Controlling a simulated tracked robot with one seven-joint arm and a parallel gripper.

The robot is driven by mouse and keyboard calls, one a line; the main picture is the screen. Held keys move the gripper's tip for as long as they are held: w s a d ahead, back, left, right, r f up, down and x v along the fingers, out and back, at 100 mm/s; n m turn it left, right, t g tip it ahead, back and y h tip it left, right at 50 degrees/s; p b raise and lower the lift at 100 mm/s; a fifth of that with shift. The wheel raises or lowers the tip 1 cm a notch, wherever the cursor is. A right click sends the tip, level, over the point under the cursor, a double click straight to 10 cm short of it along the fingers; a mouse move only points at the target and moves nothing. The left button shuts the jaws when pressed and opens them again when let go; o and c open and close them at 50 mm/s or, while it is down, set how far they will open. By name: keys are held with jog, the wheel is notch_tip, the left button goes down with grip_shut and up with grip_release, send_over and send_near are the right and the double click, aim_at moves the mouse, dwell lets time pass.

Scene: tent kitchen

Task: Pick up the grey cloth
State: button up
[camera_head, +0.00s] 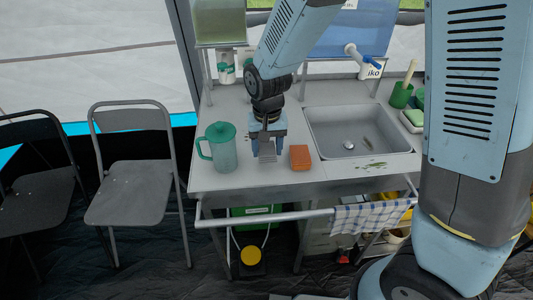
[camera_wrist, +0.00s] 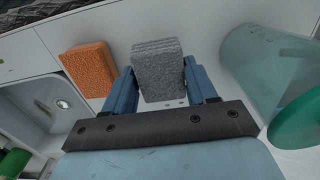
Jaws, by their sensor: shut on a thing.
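The grey cloth (camera_wrist: 160,68) looks like a thick, folded, block-shaped pad with layered edges. In the wrist view it sits between the two blue fingers of my gripper (camera_wrist: 158,78), which is shut on it. In the head view my gripper (camera_head: 267,150) points down at the counter, between the green pitcher and the orange sponge. The cloth is partly hidden there by the gripper. I cannot tell whether the cloth still touches the counter.
A green pitcher (camera_head: 222,150) stands close left of my gripper. An orange sponge (camera_head: 300,157) lies close right. The sink (camera_head: 352,135) is further right on the counter (camera_head: 240,183). A checked towel (camera_head: 365,217) hangs on the front rail. Chairs (camera_head: 130,185) stand left.

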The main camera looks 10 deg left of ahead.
jog(key=s+d+r, duration=0.8)
jog(key=d+r, duration=0.1)
jog(key=d, duration=0.1)
jog(key=shift+s, duration=0.35)
jog(key=o, duration=0.5)
jog(key=shift+c, duration=1.4)
jog(key=shift+w, duration=0.1)
jog(key=shift+c, duration=0.2)
